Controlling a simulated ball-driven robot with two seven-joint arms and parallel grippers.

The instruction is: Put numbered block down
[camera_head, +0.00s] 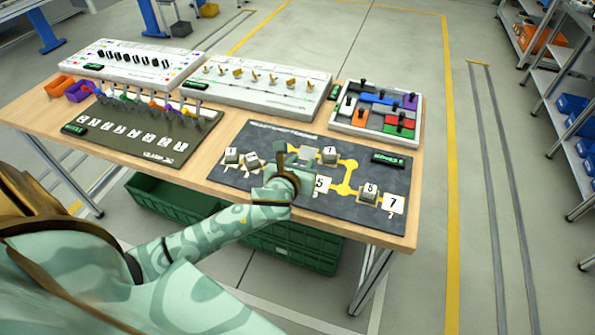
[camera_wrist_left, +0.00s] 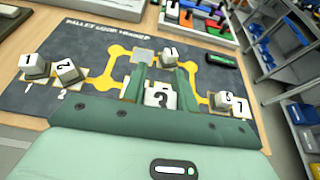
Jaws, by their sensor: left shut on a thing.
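My left gripper (camera_head: 298,172) is over the middle of the dark pallet board (camera_head: 230,178). In the left wrist view its two green fingers (camera_wrist_left: 162,84) stand on either side of a white numbered block (camera_wrist_left: 160,97), shut on it. The block's digit looks like 3 there and like 5 in the head view (camera_head: 320,185). I cannot tell whether it touches the board. Blocks 1 (camera_wrist_left: 35,65) and 2 (camera_wrist_left: 68,71) are at the left, another block (camera_wrist_left: 168,55) is beyond the fingers, and blocks 6 (camera_wrist_left: 222,100) and 7 (camera_wrist_left: 241,108) are at the right.
The board has yellow paths and a bare grey pad (camera_head: 306,152). Behind it on the wooden table are a white pin panel (camera_head: 225,94) and a coloured-block tray (camera_head: 343,125). An olive panel (camera_head: 118,144) is to the left. Green crates (camera_head: 292,243) are below.

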